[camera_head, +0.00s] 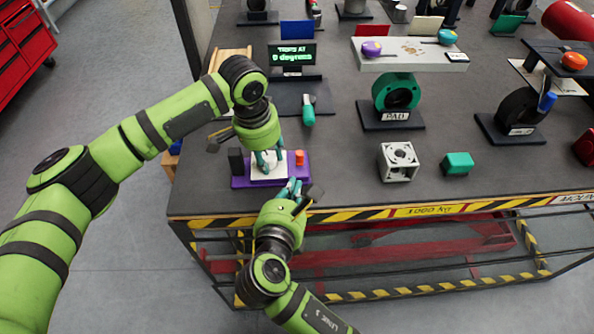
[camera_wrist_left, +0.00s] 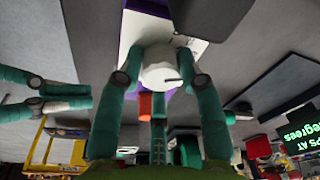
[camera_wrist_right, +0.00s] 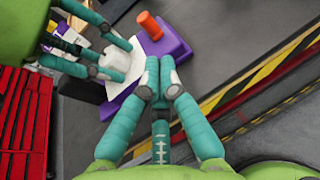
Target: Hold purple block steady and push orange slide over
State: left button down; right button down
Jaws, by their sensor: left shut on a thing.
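The purple block (camera_head: 240,183) lies near the table's front edge, with a white plate and a round white knob (camera_wrist_left: 162,72) on top. The orange slide (camera_head: 299,157) stands up at the block's right end in the head view; it also shows in the right wrist view (camera_wrist_right: 149,25). My left gripper (camera_head: 267,160) comes from above and is shut on the white knob, a finger on each side. My right gripper (camera_head: 291,188) is at the block's front right, fingertips together and empty (camera_wrist_right: 160,88). I cannot tell whether it touches the block. My fingers hide part of the plate.
A black display (camera_head: 292,54) reading "0 degrees" stands behind. A teal-handled tool (camera_head: 308,112) lies behind the block. A white cube-shaped part (camera_head: 398,162) and a green block (camera_head: 457,163) stand to the right. The striped table edge (camera_head: 400,212) is close in front.

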pick_arm(q)
jog(key=shift+s+f, duration=0.15)
jog(key=shift+f, duration=0.1)
pick_arm(e)
jog(key=v, duration=0.8)
jog(key=shift+s+r, duration=0.15)
jog(key=shift+s, duration=0.1)
pick_arm(q)
jog(key=c, duration=0.7)
grip_release()
jog(key=shift+a, duration=0.1)
pick_arm(e)
jog(key=shift+a, duration=0.1)
pick_arm(q)
jog(key=shift+r, duration=0.15)
